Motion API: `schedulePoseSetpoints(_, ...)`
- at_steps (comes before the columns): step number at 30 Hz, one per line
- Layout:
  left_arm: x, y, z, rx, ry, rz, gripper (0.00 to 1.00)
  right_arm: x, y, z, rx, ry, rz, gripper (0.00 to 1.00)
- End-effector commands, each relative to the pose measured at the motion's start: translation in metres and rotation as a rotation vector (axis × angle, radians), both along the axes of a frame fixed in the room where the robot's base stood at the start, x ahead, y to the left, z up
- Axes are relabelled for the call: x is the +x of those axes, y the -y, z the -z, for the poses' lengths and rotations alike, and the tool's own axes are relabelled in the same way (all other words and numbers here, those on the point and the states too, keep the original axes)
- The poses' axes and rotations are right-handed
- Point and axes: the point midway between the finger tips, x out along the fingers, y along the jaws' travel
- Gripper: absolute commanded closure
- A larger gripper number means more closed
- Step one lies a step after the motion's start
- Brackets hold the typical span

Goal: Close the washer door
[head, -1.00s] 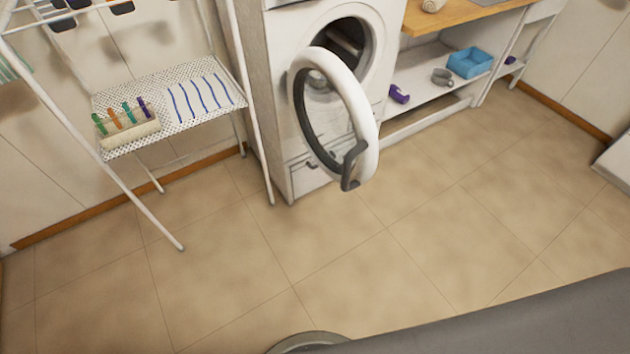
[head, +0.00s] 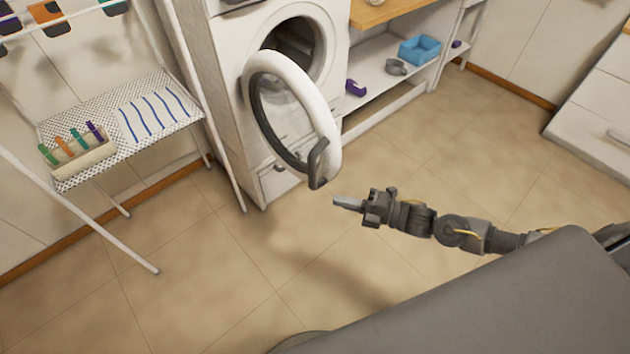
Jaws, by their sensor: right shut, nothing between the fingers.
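The white washer (head: 222,78) stands at the upper middle of the head view. Its round door (head: 327,118) is swung wide open toward me, with a white rim and a dark grey handle (head: 317,165) at its lower right edge. The round drum opening (head: 290,45) is uncovered and dark inside. My right gripper (head: 345,202) comes in from the right and points left. It is shut and empty, just below and right of the door handle, with a small gap in the picture. My left gripper is not in view.
A drying rack (head: 120,110) with a peg basket stands left of the washer. A shelf unit under a wooden top (head: 385,10) is to the right, with a blue bin (head: 420,50). White drawers (head: 590,110) are at far right. The tiled floor in front is clear.

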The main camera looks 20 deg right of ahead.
Motion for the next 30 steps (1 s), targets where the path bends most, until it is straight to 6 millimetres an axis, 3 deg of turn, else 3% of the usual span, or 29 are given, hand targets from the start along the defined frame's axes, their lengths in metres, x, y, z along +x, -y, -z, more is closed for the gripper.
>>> schedulePoseSetpoints(8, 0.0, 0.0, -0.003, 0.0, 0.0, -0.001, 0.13, 0.004, -0.009, -0.006, 0.001, 0.016, -0.01, 1.0)
schedulePoseSetpoints(23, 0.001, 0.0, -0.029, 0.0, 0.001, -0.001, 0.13, 0.061, -0.085, -0.007, 0.001, 0.013, -0.009, 1.0)
schedulePoseSetpoints(30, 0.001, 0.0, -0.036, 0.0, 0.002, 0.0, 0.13, 0.077, -0.055, -0.005, -0.004, 0.012, -0.007, 1.0)
